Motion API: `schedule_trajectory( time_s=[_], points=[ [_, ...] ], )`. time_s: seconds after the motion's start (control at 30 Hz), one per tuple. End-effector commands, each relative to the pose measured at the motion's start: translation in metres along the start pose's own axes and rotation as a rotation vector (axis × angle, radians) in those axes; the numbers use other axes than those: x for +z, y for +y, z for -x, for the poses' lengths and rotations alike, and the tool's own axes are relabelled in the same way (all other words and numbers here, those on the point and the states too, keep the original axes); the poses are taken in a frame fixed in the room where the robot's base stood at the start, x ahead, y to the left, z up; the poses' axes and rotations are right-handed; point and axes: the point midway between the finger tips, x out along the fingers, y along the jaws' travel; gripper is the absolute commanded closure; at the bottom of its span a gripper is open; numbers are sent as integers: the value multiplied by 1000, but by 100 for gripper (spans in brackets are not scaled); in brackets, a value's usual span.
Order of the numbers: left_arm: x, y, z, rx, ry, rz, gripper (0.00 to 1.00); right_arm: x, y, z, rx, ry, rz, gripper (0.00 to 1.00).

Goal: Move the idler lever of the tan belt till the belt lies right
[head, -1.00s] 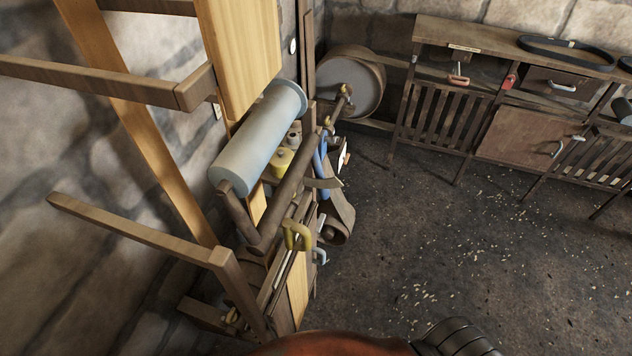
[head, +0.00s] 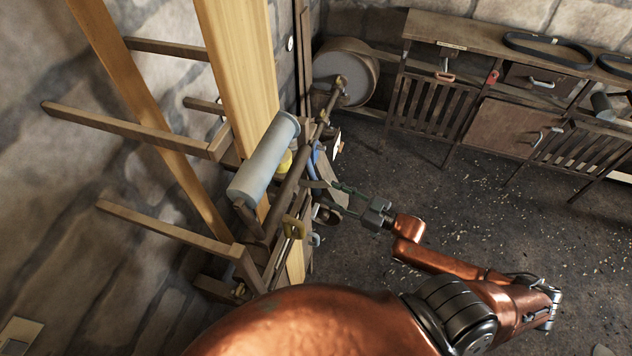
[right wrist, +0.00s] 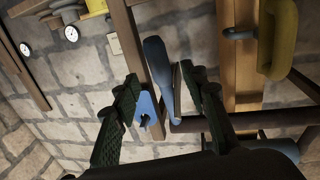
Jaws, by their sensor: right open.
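A wide tan belt (head: 248,75) runs down past a grey roller (head: 262,160) on the wooden frame at the left. My right gripper (head: 331,194) is open beside the lower right of that frame. In the right wrist view my right gripper (right wrist: 163,77) has its dark green fingers apart, with a blue handle (right wrist: 156,58) showing between them. I cannot tell whether they touch it. The blue handle also shows in the head view (head: 316,155). A yellow handle (right wrist: 280,40) is at the upper right. I cannot tell which handle is the tan belt's idler lever. My left gripper is out of view.
A large drum (head: 345,72) stands at the back wall. A workbench (head: 470,45) with black belts (head: 560,48) is at the back right. Wooden bars (head: 125,130) stick out on the left. The floor (head: 420,170) between frame and bench is open.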

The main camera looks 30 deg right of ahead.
Motion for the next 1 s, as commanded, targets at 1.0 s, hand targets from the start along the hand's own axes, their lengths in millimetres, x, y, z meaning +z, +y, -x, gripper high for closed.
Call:
schedule_trajectory(
  time_s=[1.0],
  points=[
    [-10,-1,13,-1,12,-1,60,2,1,-70,2,-2,3,72]
  ],
)
